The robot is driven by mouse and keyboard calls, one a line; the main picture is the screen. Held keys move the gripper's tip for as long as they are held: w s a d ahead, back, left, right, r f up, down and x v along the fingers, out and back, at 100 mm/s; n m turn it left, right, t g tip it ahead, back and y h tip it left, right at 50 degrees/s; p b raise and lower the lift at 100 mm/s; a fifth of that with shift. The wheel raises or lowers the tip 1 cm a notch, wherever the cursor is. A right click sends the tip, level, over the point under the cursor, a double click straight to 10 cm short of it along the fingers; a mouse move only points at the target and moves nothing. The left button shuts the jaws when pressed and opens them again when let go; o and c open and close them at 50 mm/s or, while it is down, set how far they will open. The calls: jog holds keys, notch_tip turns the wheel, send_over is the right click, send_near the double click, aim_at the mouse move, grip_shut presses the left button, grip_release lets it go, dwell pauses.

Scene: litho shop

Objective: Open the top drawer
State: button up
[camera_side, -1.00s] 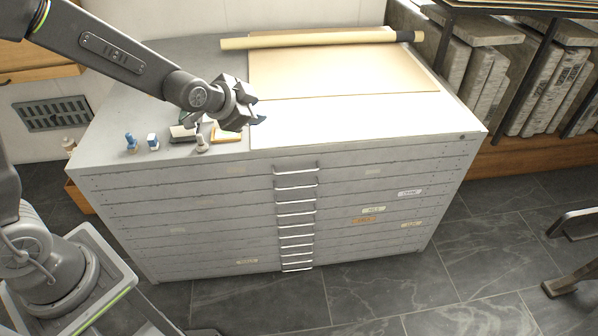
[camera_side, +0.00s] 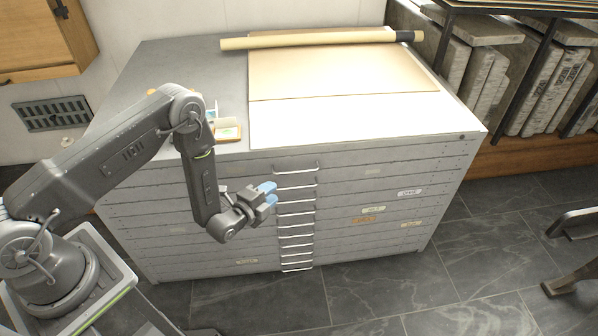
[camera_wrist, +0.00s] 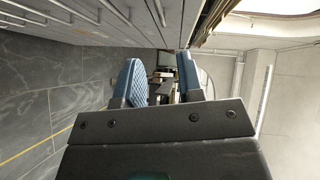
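The grey flat-file cabinet has a stack of wide shallow drawers, all flush with its front. The top drawer (camera_side: 400,159) is closed, and its metal bar handle (camera_side: 296,168) is at the middle of its front. My gripper (camera_side: 271,193) is in front of the cabinet, left of the handle column and lower in the picture than the top handle, pointing right. Its blue-padded fingers are apart, with nothing between them in the wrist view (camera_wrist: 160,80). It is not touching the top handle. Handles also show along the upper left of the wrist view.
White paper (camera_side: 340,122) and a tan sheet (camera_side: 335,72) lie on the cabinet top, with a rolled tube (camera_side: 310,39) behind. Small items near the top's left front edge are partly hidden by my arm. Stone slabs (camera_side: 485,80) stand at the right. The floor in front is clear.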

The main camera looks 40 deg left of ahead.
aim_at(298, 172)
jog(key=w, duration=0.4)
jog(key=w+f, duration=0.1)
jog(key=w, duration=0.4)
jog(key=w+f, duration=0.1)
jog(key=w, duration=0.3)
jog(key=shift+w+d, duration=0.1)
jog(key=shift+w, duration=0.15)
jog(key=shift+c, duration=0.5)
grip_shut()
